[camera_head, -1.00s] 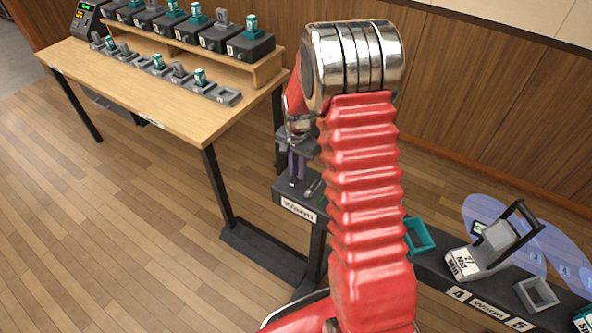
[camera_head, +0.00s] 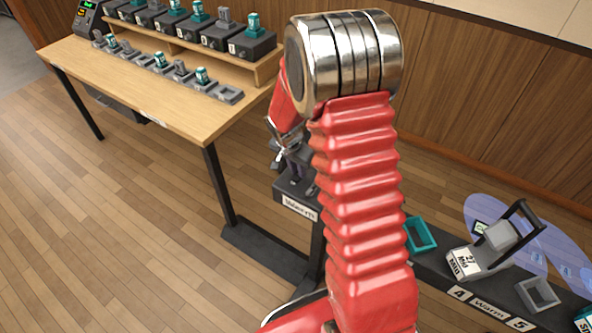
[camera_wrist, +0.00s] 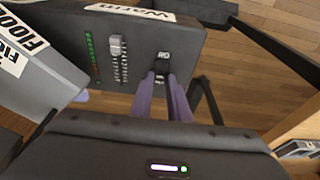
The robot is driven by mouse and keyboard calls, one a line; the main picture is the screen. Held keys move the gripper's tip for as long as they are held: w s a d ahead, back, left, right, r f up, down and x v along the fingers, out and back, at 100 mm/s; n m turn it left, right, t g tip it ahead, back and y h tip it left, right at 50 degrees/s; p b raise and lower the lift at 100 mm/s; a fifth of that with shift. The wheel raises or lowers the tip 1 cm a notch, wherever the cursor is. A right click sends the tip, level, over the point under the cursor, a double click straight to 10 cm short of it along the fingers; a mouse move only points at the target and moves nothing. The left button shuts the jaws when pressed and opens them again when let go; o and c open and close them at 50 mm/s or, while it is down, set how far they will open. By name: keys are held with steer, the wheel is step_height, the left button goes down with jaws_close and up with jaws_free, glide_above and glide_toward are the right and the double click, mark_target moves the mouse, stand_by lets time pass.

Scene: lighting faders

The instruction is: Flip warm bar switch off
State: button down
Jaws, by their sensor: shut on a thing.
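The Warm bar's dark control panel fills the upper left of the wrist view, with a white "Warm" label (camera_wrist: 130,12), which also shows in the head view (camera_head: 300,207). On it are a column of small green and red lights (camera_wrist: 91,53) and a ridged grey fader (camera_wrist: 117,50). My gripper (camera_wrist: 163,82) has its two purple fingers down at the panel, right of the fader, shut on the small switch (camera_wrist: 159,79), which is mostly hidden between them. The switch's position cannot be read. In the head view my gripper (camera_head: 296,170) is partly behind my red arm.
A wooden table (camera_head: 150,90) with rows of grey and teal fader blocks stands at the left. The bar continues right with a teal tray (camera_head: 420,236), a handled grey block (camera_head: 492,246) and an empty grey tray (camera_head: 538,293). Open floor lies at the lower left.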

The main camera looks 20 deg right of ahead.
steer(key=shift+s+d, duration=0.15)
steer(key=shift+s, duration=0.05)
steer(key=c, duration=1.9)
jaws_free()
steer(key=shift+o, duration=1.1)
steer(key=shift+w, duration=0.1)
steer(key=shift+v, duration=0.9)
steer(key=v, duration=1.2)
steer(key=shift+f, duration=0.1)
